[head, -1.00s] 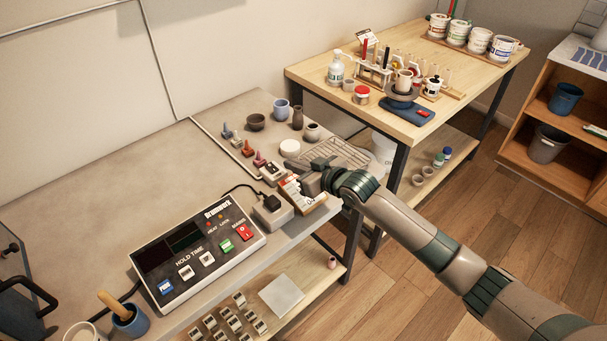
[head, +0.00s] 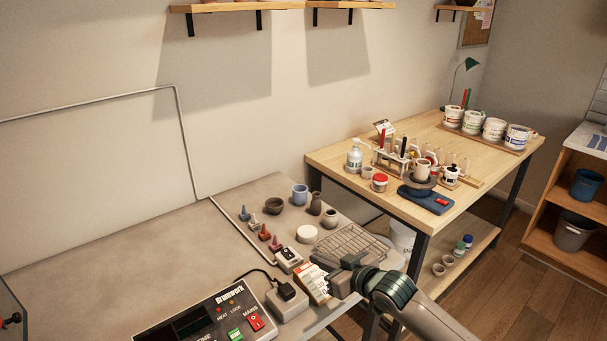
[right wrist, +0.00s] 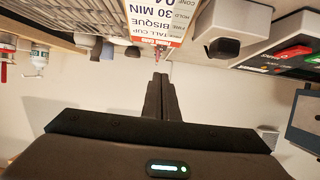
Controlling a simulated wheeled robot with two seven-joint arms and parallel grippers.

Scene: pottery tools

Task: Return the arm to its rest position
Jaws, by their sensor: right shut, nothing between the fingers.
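My right gripper (head: 342,278) is in the head view at the front right edge of the grey table (head: 90,270). Its fingers are together with nothing between them. In the right wrist view the closed fingers (right wrist: 160,95) point toward a printed card (right wrist: 155,20) reading "TALL CUP BISQUE 30 MIN". In the head view this card (head: 312,284) stands just left of the gripper, partly covered by it. I cannot tell whether they touch. My left gripper is not in view.
A control box (head: 205,318) and a power plug block (head: 287,300) sit left of the card. A wire rack (head: 350,243) lies behind the gripper. Open floor lies at lower right.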

